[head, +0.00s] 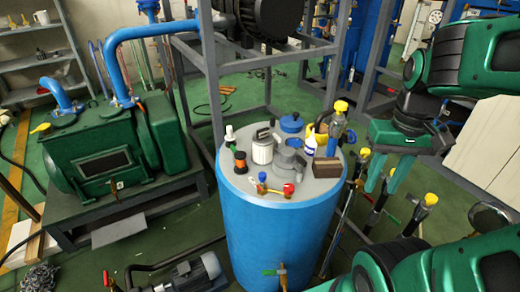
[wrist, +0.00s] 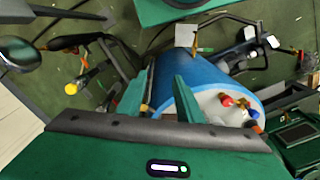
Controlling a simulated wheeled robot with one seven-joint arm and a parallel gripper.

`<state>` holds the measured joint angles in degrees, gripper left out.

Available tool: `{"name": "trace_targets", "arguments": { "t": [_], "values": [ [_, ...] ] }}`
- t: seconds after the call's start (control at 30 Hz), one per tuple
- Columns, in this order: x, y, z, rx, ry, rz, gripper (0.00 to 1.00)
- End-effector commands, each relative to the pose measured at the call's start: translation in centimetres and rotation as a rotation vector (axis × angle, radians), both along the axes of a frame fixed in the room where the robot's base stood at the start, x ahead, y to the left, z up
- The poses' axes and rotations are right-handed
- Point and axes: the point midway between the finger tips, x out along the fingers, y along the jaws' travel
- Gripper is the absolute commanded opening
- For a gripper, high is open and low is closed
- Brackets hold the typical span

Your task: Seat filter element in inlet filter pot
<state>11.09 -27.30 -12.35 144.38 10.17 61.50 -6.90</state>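A white cylinder with a dark top, which looks like the filter element (head: 262,150), stands upright on the top of the blue drum in the head view. Right of it is a grey round pot with a raised neck, which looks like the inlet filter pot (head: 289,162). Its inside cannot be made out. My gripper (head: 381,184) hangs to the right of the drum, apart from both. Its two green fingers are spread with nothing between them, as the wrist view (wrist: 160,100) also shows. The filter element and pot cannot be made out in the wrist view.
The blue drum (head: 275,225) also holds a blue cap (head: 291,122), a brown block (head: 327,168), an orange-and-black spool (head: 240,162), bottles and a red-handled valve fitting (head: 288,189). A grey frame stands behind it. Yellow-capped tools (head: 430,199) stand at right.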

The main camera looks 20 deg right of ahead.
Motion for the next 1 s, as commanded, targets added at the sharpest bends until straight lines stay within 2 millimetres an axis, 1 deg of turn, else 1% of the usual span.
{"name": "trace_targets", "arguments": {
  "t": [0.03, 0.07, 0.13, 0.17, 0.2, 0.27, 0.3, 0.37, 0.4, 0.47, 0.5, 0.6, 0.7, 0.8, 0.9, 1.0],
  "values": [
    [1.9, -0.1, 0.7, -0.001, 0.003, 0.09, 0.33],
    [3.1, 0.0, 1.2, -0.001, 0.003, 0.159, 0.33],
    [6.4, 0.4, 2.5, -0.003, 0.001, 0.348, 0.33],
    [7.9, 0.7, 3.1, -0.002, -0.001, 0.441, 0.33],
    [10.1, 1.2, 3.8, -0.004, -0.002, 0.567, 0.33],
    [13.4, 2.3, 4.8, -0.005, -0.005, 0.763, 0.33],
    [15.5, 3.1, 5.4, -0.006, -0.006, 0.892, 0.33],
    [18.6, 4.6, 6.1, -0.007, -0.008, 1.087, 0.33],
    [20.6, 5.7, 6.5, -0.008, -0.007, 1.217, 0.33],
    [23.5, 7.6, 7.0, -0.009, -0.008, 1.405, 0.33],
    [25.2, 8.8, 7.2, -0.009, -0.009, 1.524, 0.33],
    [28.8, 11.9, 7.6, -0.01, -0.009, 1.787, 0.33],
    [31.2, 14.4, 7.7, -0.011, -0.01, 1.987, 0.33],
    [32.7, 16.1, 7.7, -0.011, -0.009, 2.114, 0.33],
    [33.3, 17.0, 7.4, -0.011, -0.009, 2.176, 0.33],
    [33.4, 17.2, 6.3, -0.008, -0.008, 2.194, 0.33]
  ]
}}
